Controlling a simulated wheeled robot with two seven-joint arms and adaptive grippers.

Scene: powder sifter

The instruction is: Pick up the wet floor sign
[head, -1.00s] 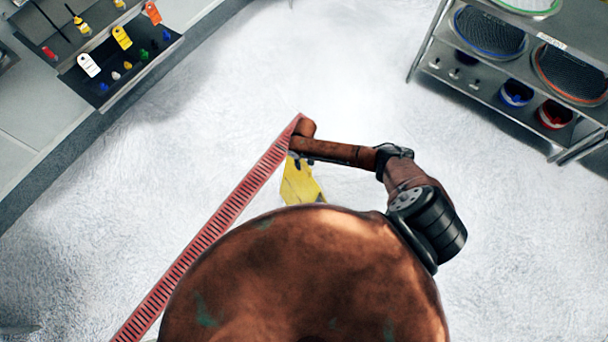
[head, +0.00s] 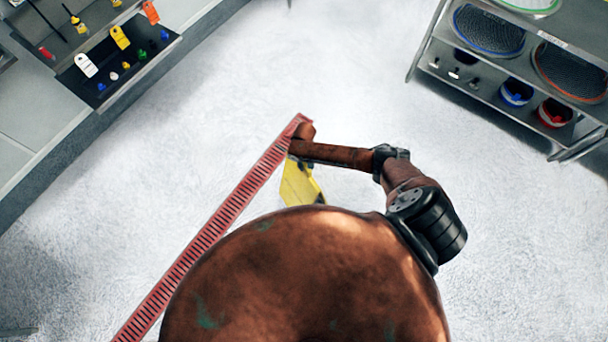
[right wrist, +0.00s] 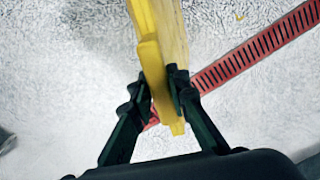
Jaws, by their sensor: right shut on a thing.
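The yellow wet floor sign (head: 298,184) shows below my right forearm in the head view, partly hidden by the forearm and my rust-brown body. In the right wrist view the sign (right wrist: 158,38) runs from the top edge down between the dark fingers of my right gripper (right wrist: 163,84). The fingers are shut on it, one on each side, and its lower end pokes out past them. The head view hides the right fingers behind the arm. My left gripper is in neither view.
A red slotted strip (head: 215,222) runs diagonally across the pale floor. A dark rack of tags and small knobs (head: 110,65) is at the upper left. A metal shelf with sieves and buckets (head: 520,60) is at the upper right. The floor between is clear.

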